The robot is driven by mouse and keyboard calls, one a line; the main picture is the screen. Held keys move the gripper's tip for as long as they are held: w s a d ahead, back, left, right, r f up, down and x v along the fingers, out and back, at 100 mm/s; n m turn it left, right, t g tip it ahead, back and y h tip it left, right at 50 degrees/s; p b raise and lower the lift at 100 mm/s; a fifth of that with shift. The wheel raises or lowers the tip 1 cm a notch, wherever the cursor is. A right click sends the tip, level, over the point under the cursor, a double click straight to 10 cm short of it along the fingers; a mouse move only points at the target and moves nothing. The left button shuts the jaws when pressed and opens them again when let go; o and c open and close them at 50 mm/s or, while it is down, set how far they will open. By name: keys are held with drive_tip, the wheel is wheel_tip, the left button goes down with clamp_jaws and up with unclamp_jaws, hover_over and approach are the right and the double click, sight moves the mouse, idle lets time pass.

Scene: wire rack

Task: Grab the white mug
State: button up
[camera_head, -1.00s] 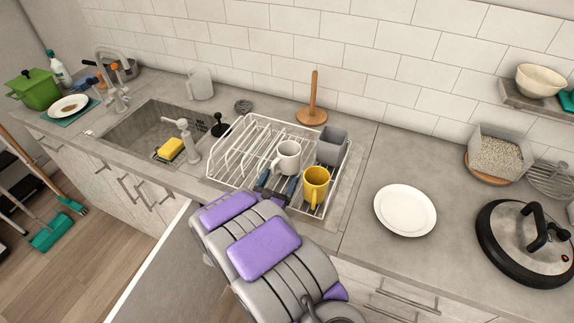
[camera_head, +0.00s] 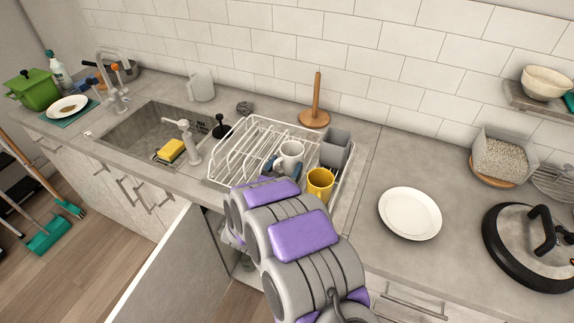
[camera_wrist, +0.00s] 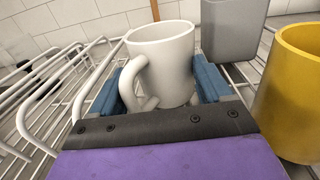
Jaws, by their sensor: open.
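The white mug (camera_head: 290,156) stands upright in the wire rack (camera_head: 222,168), left of a yellow mug (camera_head: 320,184). In the wrist view the white mug (camera_wrist: 166,62) fills the middle, with its handle toward me on the left. My gripper (camera_wrist: 168,88) is open, with a blue finger on each side of the mug's lower part. Whether the fingers touch the mug cannot be told. In the head view my arm covers most of the gripper (camera_head: 284,176).
A grey cup (camera_head: 335,149) stands behind the yellow mug, which is close on the gripper's right. Rack wires rise on the left. A paper towel holder (camera_head: 315,108) is behind the rack. A white plate (camera_head: 410,213) lies on the counter to the right.

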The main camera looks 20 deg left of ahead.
drive_tip(key=shift+d, duration=0.25)
drive_tip(key=c, duration=0.7)
drive_tip(key=shift+a, duration=0.1)
clamp_jaws()
